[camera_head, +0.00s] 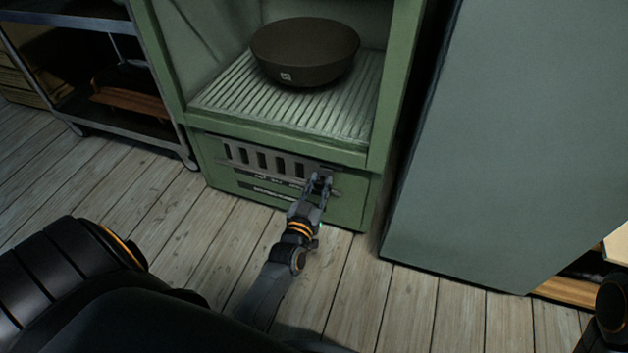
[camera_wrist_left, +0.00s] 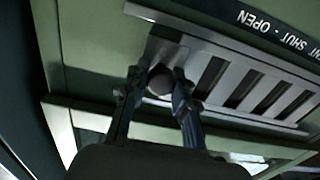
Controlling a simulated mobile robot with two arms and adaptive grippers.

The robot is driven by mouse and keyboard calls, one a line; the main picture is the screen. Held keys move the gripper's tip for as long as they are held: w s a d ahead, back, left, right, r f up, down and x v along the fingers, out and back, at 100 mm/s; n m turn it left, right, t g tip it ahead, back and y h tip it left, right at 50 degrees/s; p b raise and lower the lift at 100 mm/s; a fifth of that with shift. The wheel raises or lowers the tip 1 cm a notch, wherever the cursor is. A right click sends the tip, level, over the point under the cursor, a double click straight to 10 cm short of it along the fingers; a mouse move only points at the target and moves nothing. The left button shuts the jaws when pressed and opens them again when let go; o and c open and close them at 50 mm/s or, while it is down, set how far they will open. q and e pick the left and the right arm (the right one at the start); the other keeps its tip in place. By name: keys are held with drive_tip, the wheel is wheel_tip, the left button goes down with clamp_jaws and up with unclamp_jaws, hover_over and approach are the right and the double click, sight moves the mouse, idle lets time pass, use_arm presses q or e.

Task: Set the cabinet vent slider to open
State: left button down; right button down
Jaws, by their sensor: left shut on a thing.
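The vent slider (camera_head: 262,159) is a grey slotted metal plate low on the front of the green cabinet (camera_head: 205,160). Several dark slots show in it, also in the left wrist view (camera_wrist_left: 225,80). Its round dark knob (camera_wrist_left: 161,80) sits on the plate's plain end, between my left fingers. My left gripper (camera_head: 320,180) is at the right end of the vent in the head view; in the left wrist view (camera_wrist_left: 157,92) its fingers are shut on the knob from both sides. A dark label (camera_wrist_left: 275,30) reads "SHUT · OPEN". My right gripper is not in view.
A dark bowl (camera_head: 304,52) stands on the ribbed cabinet shelf (camera_head: 225,97) above the vent. A large grey-green panel (camera_head: 510,130) stands close on the right. A metal rack (camera_head: 110,112) is at the left. The plank floor (camera_head: 140,205) in front is clear.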

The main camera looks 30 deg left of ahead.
use_arm(q)
drive_tip(key=shift+w+d+r, duration=0.15)
drive_tip(key=shift+d, duration=0.05)
drive_tip(key=c, duration=1.1)
unclamp_jaws()
drive_tip(key=shift+d, duration=0.1)
drive_tip(key=v, duration=0.7)
drive_tip(key=shift+s, duration=0.2)
